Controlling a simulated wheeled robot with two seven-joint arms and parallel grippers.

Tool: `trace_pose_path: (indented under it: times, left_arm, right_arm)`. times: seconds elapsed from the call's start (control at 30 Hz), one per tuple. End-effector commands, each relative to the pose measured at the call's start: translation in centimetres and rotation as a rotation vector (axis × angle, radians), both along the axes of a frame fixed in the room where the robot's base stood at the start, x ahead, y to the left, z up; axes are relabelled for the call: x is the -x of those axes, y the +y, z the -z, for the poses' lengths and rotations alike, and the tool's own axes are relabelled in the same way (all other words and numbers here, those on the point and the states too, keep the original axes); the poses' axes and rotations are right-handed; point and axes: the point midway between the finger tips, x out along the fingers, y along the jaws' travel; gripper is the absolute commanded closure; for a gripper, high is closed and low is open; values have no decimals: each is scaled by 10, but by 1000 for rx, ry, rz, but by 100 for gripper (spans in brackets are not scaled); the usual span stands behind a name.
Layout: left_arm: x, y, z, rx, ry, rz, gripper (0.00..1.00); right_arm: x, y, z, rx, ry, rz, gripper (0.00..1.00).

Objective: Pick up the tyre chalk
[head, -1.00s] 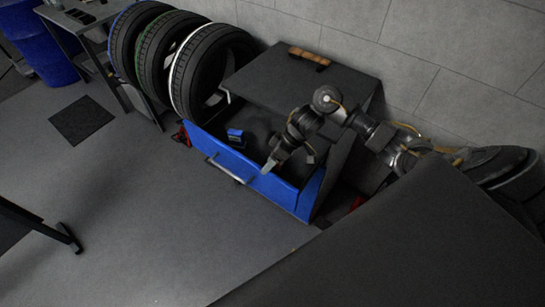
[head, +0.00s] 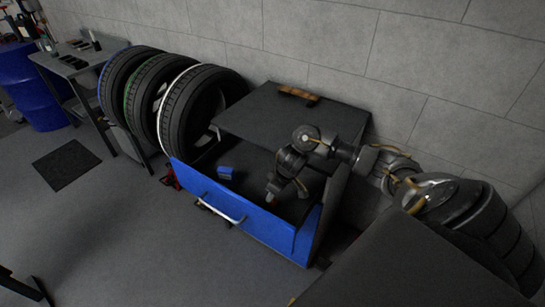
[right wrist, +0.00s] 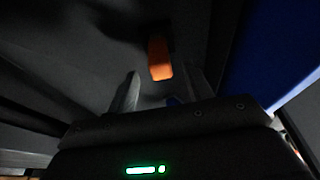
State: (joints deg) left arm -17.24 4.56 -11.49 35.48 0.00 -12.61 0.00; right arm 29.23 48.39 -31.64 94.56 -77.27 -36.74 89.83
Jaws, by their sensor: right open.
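An orange block (right wrist: 160,59), which looks like the tyre chalk, lies on the dark drawer floor in the right wrist view. It shows beyond and roughly between my right fingertips (right wrist: 166,88), apart from them. The right gripper is open and empty. In the head view my right gripper (head: 271,193) reaches down into the open blue-fronted drawer (head: 205,188), close behind its front panel. A small orange spot shows at its tip there; most of the block is hidden. My left gripper is not in view.
A small blue box (head: 227,173) lies in the drawer, left of my gripper. The cabinet top (head: 270,118) overhangs the drawer's back and carries a wooden-looking piece (head: 298,94). Several tyres (head: 187,115) stand to the left. The floor in front (head: 120,235) is clear.

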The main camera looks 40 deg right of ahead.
Motion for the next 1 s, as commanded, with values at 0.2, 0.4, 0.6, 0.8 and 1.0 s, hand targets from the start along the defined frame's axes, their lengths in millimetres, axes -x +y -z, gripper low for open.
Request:
trace_pose_path:
  times: [0.2, 0.4, 0.6, 0.8, 1.0]
  left_arm:
    - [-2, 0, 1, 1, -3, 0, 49]
    - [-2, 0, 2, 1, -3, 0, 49]
    - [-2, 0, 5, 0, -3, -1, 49]
    - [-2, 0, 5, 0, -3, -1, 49]
    - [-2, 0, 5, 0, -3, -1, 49]
  right_arm:
    - [-2, 1, 6, -1, 0, 1, 49]
    - [-9, 4, 32, -2, 4, 1, 49]
    - [-15, 5, 52, 0, 1, 1, 49]
    - [-16, 5, 53, 1, 0, -1, 49]
    - [-16, 5, 53, 0, 0, -1, 67]
